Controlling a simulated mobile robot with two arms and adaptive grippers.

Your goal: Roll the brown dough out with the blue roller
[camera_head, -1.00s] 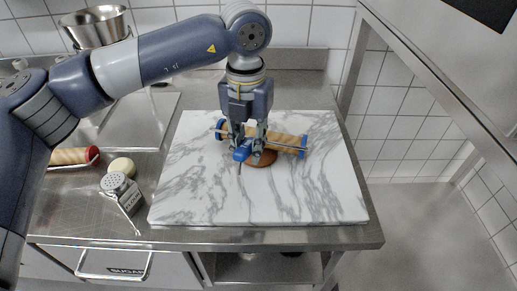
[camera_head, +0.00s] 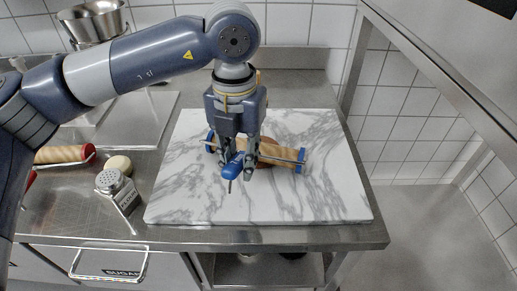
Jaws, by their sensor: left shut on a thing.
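The blue roller has a wooden barrel (camera_head: 278,153) with blue end caps and a blue handle (camera_head: 232,166). My left gripper (camera_head: 238,170) is shut on the roller, at its handle, above the marble board (camera_head: 190,205). The roller lies slantwise, its right end nearer the front. The brown dough (camera_head: 265,165) is on the board, mostly hidden behind the roller and gripper; only a small bit shows. Whether the roller presses on the dough I cannot tell for sure. My right gripper is not in view.
A metal bowl (camera_head: 95,22) stands at the back left. A steel post and shelf edge run along the right. The board's front is clear.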

